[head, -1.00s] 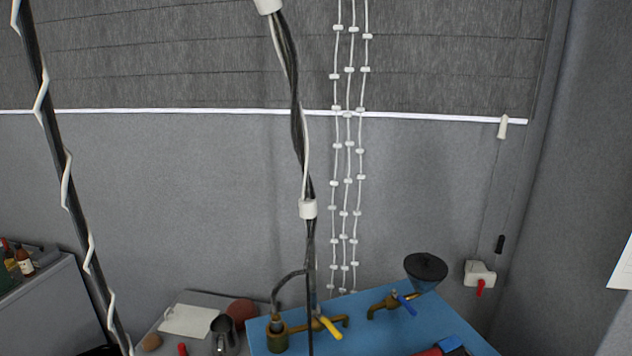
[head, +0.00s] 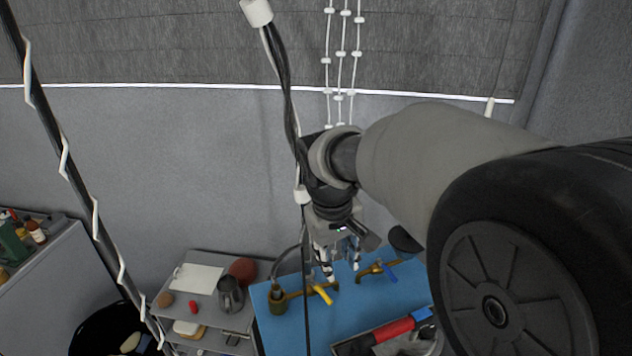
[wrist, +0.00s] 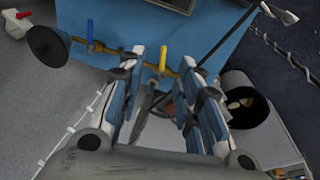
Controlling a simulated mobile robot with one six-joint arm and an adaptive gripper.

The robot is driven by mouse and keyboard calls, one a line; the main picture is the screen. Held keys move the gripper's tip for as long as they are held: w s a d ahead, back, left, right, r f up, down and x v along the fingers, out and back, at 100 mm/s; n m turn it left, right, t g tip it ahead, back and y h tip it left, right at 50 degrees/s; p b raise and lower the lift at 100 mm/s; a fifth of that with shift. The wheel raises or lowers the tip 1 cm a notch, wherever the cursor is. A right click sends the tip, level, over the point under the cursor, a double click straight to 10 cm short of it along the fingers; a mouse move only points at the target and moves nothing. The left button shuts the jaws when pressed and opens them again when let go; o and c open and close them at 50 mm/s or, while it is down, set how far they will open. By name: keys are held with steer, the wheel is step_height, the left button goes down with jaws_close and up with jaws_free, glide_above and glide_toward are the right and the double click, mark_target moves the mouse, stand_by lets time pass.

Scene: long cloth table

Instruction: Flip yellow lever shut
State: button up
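The yellow lever (head: 322,295) sits on a brass tap pipe (head: 296,293) on the blue tabletop, set at an angle across the pipe. My gripper (head: 341,272) hangs just above and behind the lever in the head view. In the wrist view my gripper (wrist: 163,54) has its two fingers spread apart with nothing held. The yellow lever (wrist: 163,58) shows between the fingertips there. I cannot tell whether a finger touches it.
A red-handled tool (head: 394,330) lies in front. A metal jug (head: 230,294) stands on the shelf at left. A dark cable hangs close by my gripper.

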steer(key=n+p, duration=0.1)
steer(key=p, duration=0.2)
glide_above(325, 295)
steer(key=s+a, duration=0.2)
steer(key=a, duration=0.1)
steer(key=f, duration=0.2)
steer(key=shift+n+g+h, duration=0.3)
steer(key=d+f, duration=0.1)
steer(key=f, duration=0.5)
steer(key=w+f, duration=0.1)
steer(key=f, duration=0.4)
steer(key=d+f, duration=0.1)
steer(key=f, duration=0.5)
steer(key=shift+w+d+f, duration=0.35)
steer(key=shift+w, duration=0.05)
jaws_close()
